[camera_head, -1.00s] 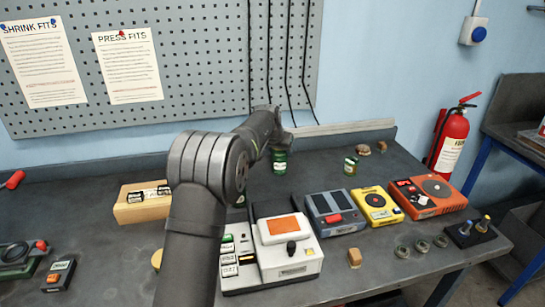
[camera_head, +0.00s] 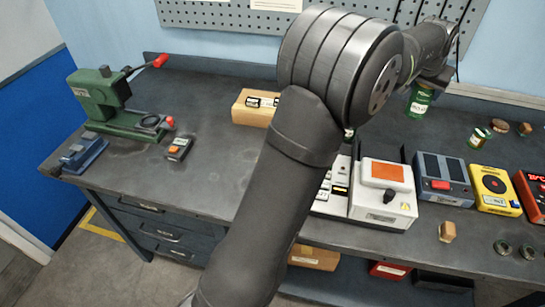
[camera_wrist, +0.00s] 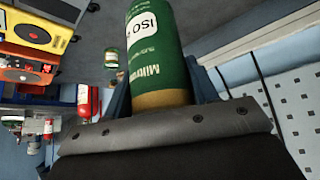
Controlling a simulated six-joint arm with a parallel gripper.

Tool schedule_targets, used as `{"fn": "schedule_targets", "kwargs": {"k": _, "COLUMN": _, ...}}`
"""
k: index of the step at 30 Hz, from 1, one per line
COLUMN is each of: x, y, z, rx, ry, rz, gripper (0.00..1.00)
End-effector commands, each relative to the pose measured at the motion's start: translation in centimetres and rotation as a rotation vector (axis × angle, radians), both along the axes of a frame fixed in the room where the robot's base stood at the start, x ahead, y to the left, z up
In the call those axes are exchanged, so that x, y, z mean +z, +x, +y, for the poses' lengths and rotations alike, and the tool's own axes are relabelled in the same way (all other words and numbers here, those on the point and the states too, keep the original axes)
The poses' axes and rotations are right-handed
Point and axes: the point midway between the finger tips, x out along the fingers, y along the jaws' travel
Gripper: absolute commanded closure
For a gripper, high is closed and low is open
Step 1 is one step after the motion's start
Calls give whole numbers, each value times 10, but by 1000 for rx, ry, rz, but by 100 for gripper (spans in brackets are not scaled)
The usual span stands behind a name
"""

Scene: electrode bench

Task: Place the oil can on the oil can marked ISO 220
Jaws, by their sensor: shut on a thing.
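A green oil can (camera_head: 420,101) with a white label hangs in my gripper (camera_head: 425,88), above the back of the bench. It also fills the upper middle of the wrist view (camera_wrist: 158,50). Its label shows "ISO" and then a digit cut off by the can's curve. My gripper (camera_wrist: 162,92) is shut on the can near one end, with a dark blue finger on either side. A second green can (camera_head: 480,138) stands on the bench to the right of the held can. It appears small in the wrist view (camera_wrist: 111,58), apart from the held can; its marking is unreadable.
Small brown objects (camera_head: 501,126) lie beside the standing can. A white device (camera_head: 384,208), a blue-grey box (camera_head: 443,180) and a yellow box (camera_head: 495,189) line the front.

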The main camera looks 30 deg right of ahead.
Motion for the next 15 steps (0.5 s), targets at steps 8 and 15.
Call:
{"fn": "schedule_targets", "kwargs": {"k": 8, "x": 50, "y": 5, "z": 77, "rx": 90, "ry": -1, "rz": 0, "gripper": 83}}
{"fn": "schedule_targets", "kwargs": {"k": 15, "x": 77, "y": 4, "z": 145, "rx": 168, "ry": 2, "rz": 1, "gripper": 83}}
